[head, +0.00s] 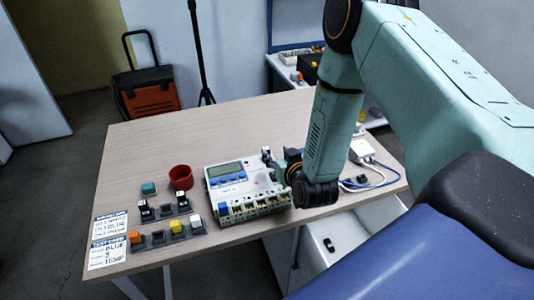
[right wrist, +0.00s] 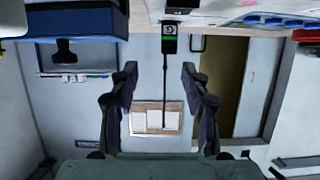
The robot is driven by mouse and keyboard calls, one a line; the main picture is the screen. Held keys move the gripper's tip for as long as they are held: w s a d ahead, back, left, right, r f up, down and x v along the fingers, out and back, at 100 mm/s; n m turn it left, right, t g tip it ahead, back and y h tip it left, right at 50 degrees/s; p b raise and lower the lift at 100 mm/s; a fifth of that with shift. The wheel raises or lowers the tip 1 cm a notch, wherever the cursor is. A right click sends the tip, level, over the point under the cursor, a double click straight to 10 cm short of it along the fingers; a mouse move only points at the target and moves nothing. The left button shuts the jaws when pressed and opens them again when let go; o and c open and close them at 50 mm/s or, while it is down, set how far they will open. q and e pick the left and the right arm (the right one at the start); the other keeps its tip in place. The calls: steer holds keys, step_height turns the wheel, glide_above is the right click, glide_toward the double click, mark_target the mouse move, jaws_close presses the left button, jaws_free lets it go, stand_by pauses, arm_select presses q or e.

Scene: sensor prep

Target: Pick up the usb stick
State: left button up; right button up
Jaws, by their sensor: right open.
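A small dark upright piece (head: 267,154), which looks like the usb stick, stands at the back right corner of the white meter device (head: 238,188). In the right wrist view a black piece with a green band (right wrist: 168,38) shows near the top, beyond the fingertips; it looks like the same stick. My right gripper (head: 283,167) is just right of the stick in the head view, partly hidden by its own wrist. In the right wrist view its fingers (right wrist: 160,80) are apart with nothing held between them. My left gripper is out of view.
A red cup (head: 181,177), a teal block (head: 149,188) and small holders with coloured pieces (head: 177,228) stand at the left. Printed cards (head: 108,252) lie near the front left edge. A white box with cables (head: 362,151) is at the right. The back left of the table (head: 160,130) is clear.

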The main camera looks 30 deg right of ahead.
mark_target(265, 148)
steer(key=w, duration=0.1)
steer(key=w+f, duration=0.1)
steer(key=w, duration=0.2)
steer(key=shift+w+a+f, duration=0.25)
steer(key=shift+w+f, duration=0.05)
steer(key=shift+f, duration=0.1)
steer(key=shift+w+d+f, duration=0.2)
steer(key=shift+w+d, duration=0.2)
steer(key=shift+w+a, duration=0.15)
steer(key=shift+w, duration=0.05)
steer(key=c, duration=0.9)
